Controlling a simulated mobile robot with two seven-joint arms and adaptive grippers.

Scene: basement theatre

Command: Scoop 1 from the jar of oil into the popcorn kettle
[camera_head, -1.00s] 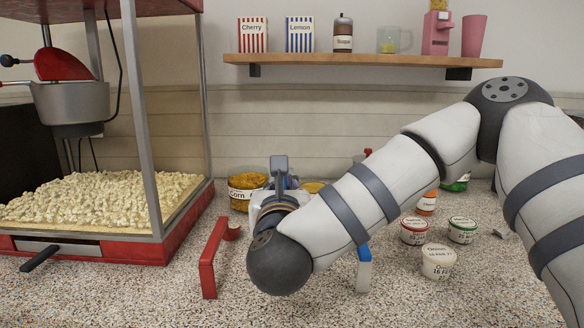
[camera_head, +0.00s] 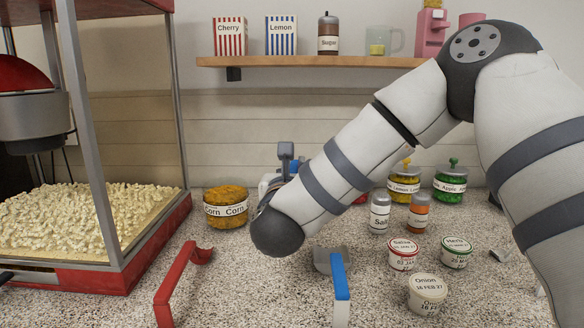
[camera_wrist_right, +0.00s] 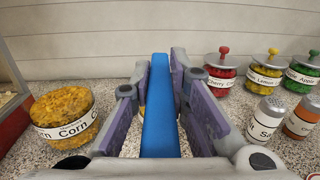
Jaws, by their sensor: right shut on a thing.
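The popcorn kettle (camera_head: 34,115), a grey pot with a red lid, hangs in the popcorn machine at the far left of the head view. My right gripper (camera_head: 285,158) is beyond my forearm over the back of the counter, largely hidden there. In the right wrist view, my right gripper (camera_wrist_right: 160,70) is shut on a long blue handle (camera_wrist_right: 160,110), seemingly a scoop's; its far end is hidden. A little yellow (camera_wrist_right: 142,109) shows behind the fingers. I cannot identify the jar of oil; my arm and gripper cover that area. My left gripper is not in view.
The corn tub (camera_head: 227,208) stands left of my right gripper. A red handle (camera_head: 180,280) and a blue-handled scoop (camera_head: 341,279) are in front. Jars, the salt shaker (camera_head: 380,214) and small tubs stand right. A wall shelf (camera_head: 310,62) is above.

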